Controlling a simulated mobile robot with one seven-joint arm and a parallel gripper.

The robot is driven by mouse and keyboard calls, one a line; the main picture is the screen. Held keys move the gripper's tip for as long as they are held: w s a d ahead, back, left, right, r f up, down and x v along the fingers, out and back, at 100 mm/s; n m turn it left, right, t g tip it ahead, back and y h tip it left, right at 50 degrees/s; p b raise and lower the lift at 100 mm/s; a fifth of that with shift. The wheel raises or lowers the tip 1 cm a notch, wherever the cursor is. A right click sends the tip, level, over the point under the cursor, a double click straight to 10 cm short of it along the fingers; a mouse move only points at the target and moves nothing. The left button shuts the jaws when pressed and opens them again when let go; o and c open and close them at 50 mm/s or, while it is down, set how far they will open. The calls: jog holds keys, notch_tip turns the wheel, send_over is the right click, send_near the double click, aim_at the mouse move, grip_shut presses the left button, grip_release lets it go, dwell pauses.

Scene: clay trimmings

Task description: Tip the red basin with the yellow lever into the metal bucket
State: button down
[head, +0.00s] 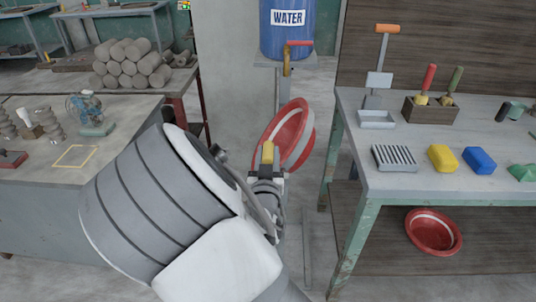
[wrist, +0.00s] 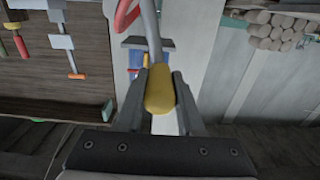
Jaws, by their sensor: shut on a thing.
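The red basin (head: 289,128) with a white band stands steeply tilted in the middle of the head view, beyond my gripper. Part of its red rim (wrist: 127,14) shows at the top of the wrist view. The yellow lever (head: 267,152) is in front of the basin. In the wrist view, the yellow lever end (wrist: 160,90) sits between the two fingers, with a grey rod running up from it. My gripper (wrist: 160,100) is shut on the lever. I cannot make out the metal bucket in either view; my arm covers much of the lower middle.
A workbench (head: 400,182) stands at right, with a second red basin (head: 433,231) on its lower shelf. A blue water barrel (head: 286,28) stands behind the tilted basin. Another table (head: 50,200) is at left. A narrow strip of floor (head: 325,235) shows beside the right bench.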

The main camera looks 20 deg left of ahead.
jog(key=shift+s+a+f+n, duration=0.1)
jog(key=shift+a+f+n, duration=0.15)
jog(key=shift+a, duration=0.3)
jog(key=s+a+f+n+b, duration=0.1)
jog(key=a+f+n, duration=0.2)
jog(key=a, duration=0.2)
jog(key=shift+s, duration=0.2)
jog(key=shift+a, duration=0.15)
jog(key=c, duration=0.5)
grip_release()
jog(key=p+v, duration=0.1)
jog(key=v, duration=1.6)
jog(key=shift+s, duration=0.2)
